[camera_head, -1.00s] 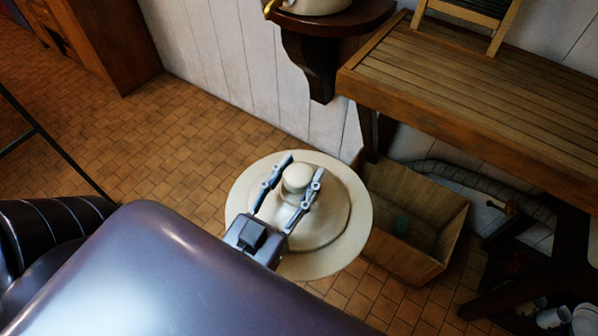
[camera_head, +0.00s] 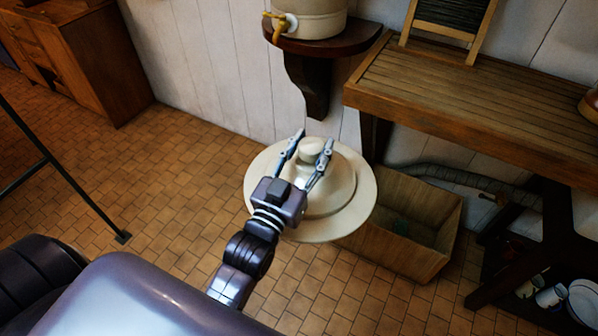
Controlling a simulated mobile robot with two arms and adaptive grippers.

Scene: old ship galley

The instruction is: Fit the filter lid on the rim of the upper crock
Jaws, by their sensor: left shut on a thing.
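The filter lid (camera_head: 335,193) is a cream, wide-brimmed disc with a raised centre and a round knob. My left gripper (camera_head: 312,151) is shut on the lid's knob, one finger on each side, and holds the lid in the air above the tiled floor. A cream crock (camera_head: 318,22) with a yellowish tap stands on a dark wall shelf at the top; its rim is cut off by the frame's top edge. The lid is below and apart from this crock. My right gripper is not in view.
The dark bracketed shelf (camera_head: 336,43) juts from the white plank wall. A slatted wooden bench (camera_head: 470,105) is at right, with a washboard above it. A wooden crate (camera_head: 440,247) stands on the floor behind the lid.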

